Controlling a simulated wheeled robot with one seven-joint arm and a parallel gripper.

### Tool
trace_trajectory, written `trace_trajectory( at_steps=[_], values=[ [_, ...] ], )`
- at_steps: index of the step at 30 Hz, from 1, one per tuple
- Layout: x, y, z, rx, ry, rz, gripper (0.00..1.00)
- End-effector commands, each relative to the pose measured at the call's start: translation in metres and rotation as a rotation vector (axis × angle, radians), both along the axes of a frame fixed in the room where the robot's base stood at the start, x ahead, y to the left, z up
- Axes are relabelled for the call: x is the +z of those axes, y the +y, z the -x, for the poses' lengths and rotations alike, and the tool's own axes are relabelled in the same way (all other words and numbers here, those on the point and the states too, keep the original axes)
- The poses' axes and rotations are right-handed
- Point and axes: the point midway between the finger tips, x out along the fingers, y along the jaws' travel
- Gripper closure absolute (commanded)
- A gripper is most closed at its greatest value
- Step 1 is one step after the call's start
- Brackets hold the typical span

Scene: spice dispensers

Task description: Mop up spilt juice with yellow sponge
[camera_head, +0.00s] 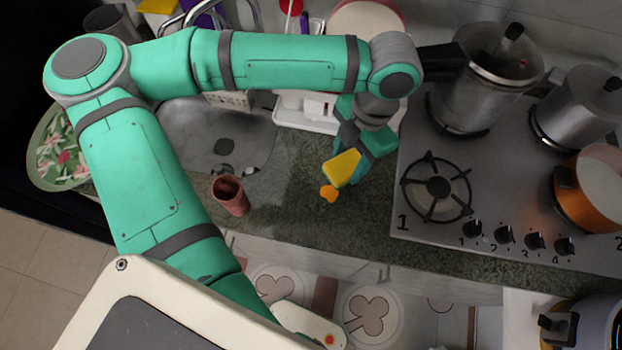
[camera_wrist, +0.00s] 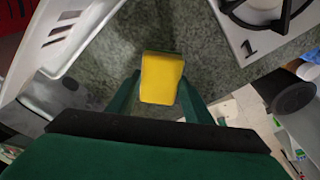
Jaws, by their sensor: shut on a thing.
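A yellow sponge (camera_head: 342,168) is held in my gripper (camera_head: 357,153), just above the dark green-grey counter. The wrist view also shows the sponge (camera_wrist: 161,78) between the two fingers of my gripper (camera_wrist: 157,98). A small orange patch of spilt juice (camera_head: 329,193) lies on the counter, just below and left of the sponge in the head view. The sponge appears close to the juice; whether it touches the counter is unclear. The juice is not visible in the wrist view, where the sponge may hide it.
A reddish-brown cup (camera_head: 230,195) stands left of the juice. The sink (camera_head: 215,135) is farther left. The stove (camera_head: 440,225) with pots is at right, its edge near my gripper. A white rack (camera_head: 306,113) stands behind. Counter between cup and stove is mostly clear.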

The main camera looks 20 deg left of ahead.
Motion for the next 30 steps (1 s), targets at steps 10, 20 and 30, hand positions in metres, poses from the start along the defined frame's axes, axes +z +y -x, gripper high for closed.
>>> trace_trajectory(
  at_steps=[10,20,30],
  values=[
    [0.028,-0.005,-0.001,-0.011,-0.001,-0.001,0.78],
    [0.031,-0.005,-0.001,-0.012,0.0,0.0,0.78],
    [0.031,-0.005,-0.001,-0.012,0.0,0.0,0.78]
  ],
)
